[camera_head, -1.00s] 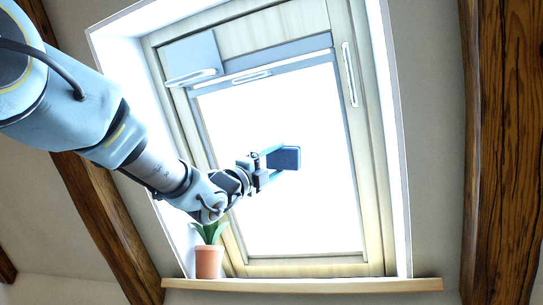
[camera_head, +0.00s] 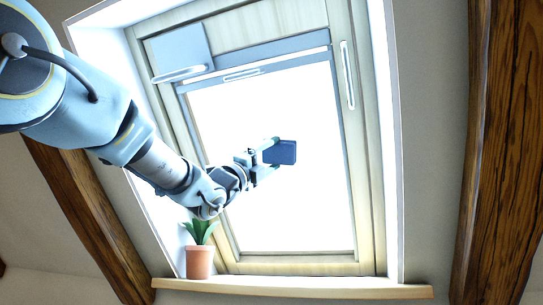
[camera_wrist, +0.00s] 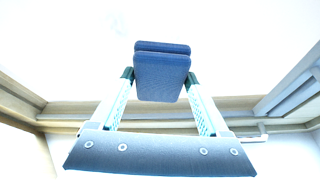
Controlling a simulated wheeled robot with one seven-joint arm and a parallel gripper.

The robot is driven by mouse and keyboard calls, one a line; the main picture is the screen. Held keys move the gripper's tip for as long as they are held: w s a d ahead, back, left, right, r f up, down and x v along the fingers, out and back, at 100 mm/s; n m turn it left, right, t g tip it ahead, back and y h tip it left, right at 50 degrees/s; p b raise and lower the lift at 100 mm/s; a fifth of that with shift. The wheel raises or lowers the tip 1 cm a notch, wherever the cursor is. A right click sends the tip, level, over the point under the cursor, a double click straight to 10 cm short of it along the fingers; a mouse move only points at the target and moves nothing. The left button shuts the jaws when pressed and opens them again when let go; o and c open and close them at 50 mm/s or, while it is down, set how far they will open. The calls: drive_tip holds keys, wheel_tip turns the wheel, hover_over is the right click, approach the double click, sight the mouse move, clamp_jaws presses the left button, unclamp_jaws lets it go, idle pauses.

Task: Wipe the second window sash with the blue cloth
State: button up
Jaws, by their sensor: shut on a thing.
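The blue cloth (camera_head: 281,152) is a folded, pad-like piece held at the tips of my gripper (camera_head: 270,153). In the wrist view the cloth (camera_wrist: 162,72) sits between the two fingers of my gripper (camera_wrist: 161,80), which are shut on it. The window sash (camera_head: 230,268) has a pale wooden frame around a bright, washed-out pane. In the head view the cloth is in front of the middle of the pane. I cannot tell whether it touches the glass. Only one sash shows clearly.
A potted plant (camera_head: 200,262) stands on the wooden sill (camera_head: 300,288) at the lower left, below my arm. A grey panel with a handle (camera_head: 182,58) is at the sash's upper left. Dark wooden beams (camera_head: 505,150) flank the window.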

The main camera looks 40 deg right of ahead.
drive_tip(key=shift+w+d+r+p, duration=0.4)
drive_tip(key=shift+d+r, duration=0.15)
drive_tip(key=shift+r, duration=0.15)
idle(0.5)
drive_tip(key=shift+w+a+f+b, duration=0.15)
drive_tip(key=shift+w+a+b, duration=0.45)
drive_tip(key=shift+w, duration=0.35)
drive_tip(key=shift+w+a+b, duration=0.2)
drive_tip(key=shift+w+a, duration=0.3)
drive_tip(key=shift+w, duration=0.25)
drive_tip(key=shift+w+a+b, duration=0.15)
drive_tip(key=shift+w+a, duration=0.3)
drive_tip(key=shift+w, duration=0.35)
drive_tip(key=shift+w+a+b, duration=0.2)
drive_tip(key=shift+w+a, duration=0.3)
drive_tip(key=shift+w, duration=0.25)
